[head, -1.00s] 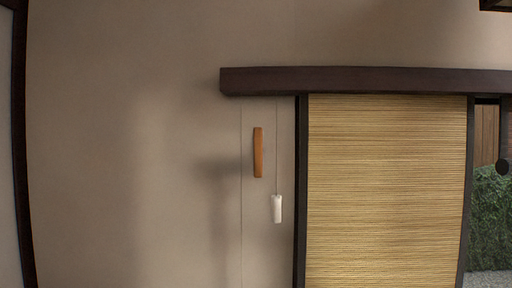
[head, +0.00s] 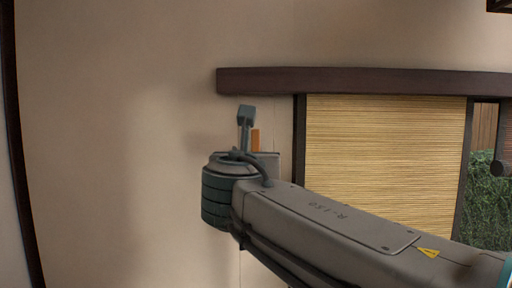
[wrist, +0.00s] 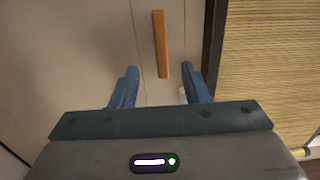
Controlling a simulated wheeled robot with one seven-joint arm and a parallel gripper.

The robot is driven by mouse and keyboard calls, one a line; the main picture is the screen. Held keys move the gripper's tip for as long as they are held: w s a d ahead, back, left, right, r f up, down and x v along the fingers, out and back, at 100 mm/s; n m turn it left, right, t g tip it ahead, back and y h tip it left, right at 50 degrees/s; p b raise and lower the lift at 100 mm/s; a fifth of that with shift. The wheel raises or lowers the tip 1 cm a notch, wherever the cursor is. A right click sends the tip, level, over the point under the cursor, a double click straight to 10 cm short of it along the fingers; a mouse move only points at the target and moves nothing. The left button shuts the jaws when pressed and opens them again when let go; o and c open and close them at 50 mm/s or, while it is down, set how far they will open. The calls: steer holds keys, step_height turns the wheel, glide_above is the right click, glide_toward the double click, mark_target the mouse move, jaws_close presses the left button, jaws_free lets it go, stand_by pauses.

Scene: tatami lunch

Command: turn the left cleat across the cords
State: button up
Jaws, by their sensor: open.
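The left cleat (head: 255,139) is an orange-brown wooden bar, upright on the beige wall, partly hidden behind my arm in the head view. In the wrist view the cleat (wrist: 161,44) stands lengthwise, its lower end near the level of my fingertips and between them. My gripper (wrist: 160,71) is open, one blue finger to each side of the cleat, with nothing held. I cannot tell how far the fingertips are from the wall. Thin cords hang on either side of the cleat, faint in the wrist view. A white cord pull (wrist: 183,94) shows partly beside the right finger.
A woven blind (head: 385,160) in a dark frame is to the right of the cleat. A dark beam (head: 360,82) runs above it. Greenery (head: 485,215) shows through an opening at far right. The wall to the left is bare.

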mark_target(256, 150)
steer(key=w+p, duration=0.1)
steer(key=w, duration=0.3)
steer(key=w+p, duration=0.1)
steer(key=w, duration=0.4)
steer(key=w+p, duration=0.1)
steer(key=w, duration=0.3)
steer(key=shift+w+d+f, duration=0.1)
steer(key=shift+w+d, duration=0.15)
steer(key=shift+d, duration=0.05)
jaws_close()
